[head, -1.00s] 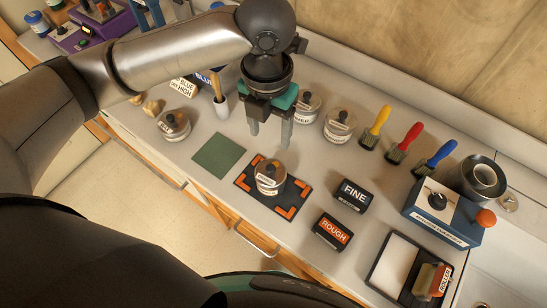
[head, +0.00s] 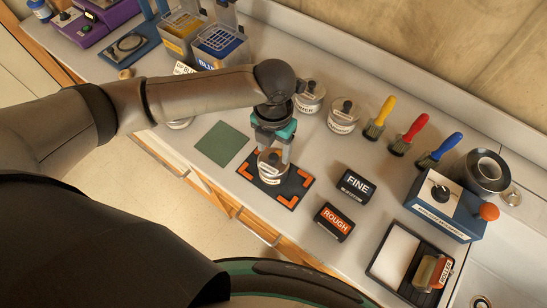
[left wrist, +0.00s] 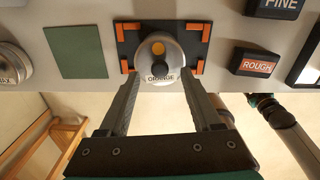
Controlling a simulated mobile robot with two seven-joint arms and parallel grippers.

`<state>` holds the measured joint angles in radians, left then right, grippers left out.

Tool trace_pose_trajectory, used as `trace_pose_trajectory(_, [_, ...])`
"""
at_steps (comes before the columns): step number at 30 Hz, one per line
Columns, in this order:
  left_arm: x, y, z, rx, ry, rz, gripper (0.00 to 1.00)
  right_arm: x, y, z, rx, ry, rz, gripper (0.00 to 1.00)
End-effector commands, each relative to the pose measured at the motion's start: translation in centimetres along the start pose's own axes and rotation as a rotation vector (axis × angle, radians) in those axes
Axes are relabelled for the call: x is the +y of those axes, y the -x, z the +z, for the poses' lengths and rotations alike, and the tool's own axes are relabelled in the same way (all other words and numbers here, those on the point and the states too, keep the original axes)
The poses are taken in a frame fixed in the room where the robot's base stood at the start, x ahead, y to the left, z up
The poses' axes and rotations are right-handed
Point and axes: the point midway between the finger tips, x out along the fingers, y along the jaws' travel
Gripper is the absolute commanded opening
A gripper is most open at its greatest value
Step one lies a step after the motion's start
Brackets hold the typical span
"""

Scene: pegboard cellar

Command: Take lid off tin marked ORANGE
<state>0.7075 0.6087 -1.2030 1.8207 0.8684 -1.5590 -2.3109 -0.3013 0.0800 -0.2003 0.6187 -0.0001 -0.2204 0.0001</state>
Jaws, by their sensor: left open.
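The tin marked ORANGE (left wrist: 160,77) stands upright on a dark mat with orange corner marks (left wrist: 126,51). Its lid is on, with a dark knob and an orange spot on top. In the head view the tin (head: 270,173) is partly hidden by my left gripper (head: 272,152). That gripper points down, just above the tin, with its fingers apart. In the left wrist view my left gripper (left wrist: 159,84) is open and empty, with one fingertip on each side of the lid's near part. I cannot tell whether they touch it. Part of my right arm shows at the right, its gripper unclear.
Black FINE (head: 356,184) and ROUGH (head: 333,222) blocks stand right of the mat. A green square (head: 222,143) lies left. Other lidded tins (head: 343,116) and coloured brushes (head: 376,118) stand behind. A blue machine (head: 442,206) is at the right.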

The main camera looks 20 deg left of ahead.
Motion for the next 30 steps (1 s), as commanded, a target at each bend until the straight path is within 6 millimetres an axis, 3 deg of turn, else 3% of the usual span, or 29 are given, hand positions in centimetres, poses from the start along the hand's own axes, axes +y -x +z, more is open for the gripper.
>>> trace_pose_trajectory(5, [0.0,-2.1,0.0,0.001,0.000,0.001,0.65,0.1,-0.1,-0.2,0.003,0.000,0.001,0.50])
trace_pose_trajectory(13, [0.0,-2.2,0.0,-0.001,-0.001,0.001,0.65,0.1,-0.1,-0.2,0.004,-0.001,0.001,0.50])
trace_pose_trajectory(30, [0.1,-2.2,0.0,-0.002,0.000,0.001,0.01,0.1,-0.1,-0.3,0.005,-0.001,0.001,0.50])
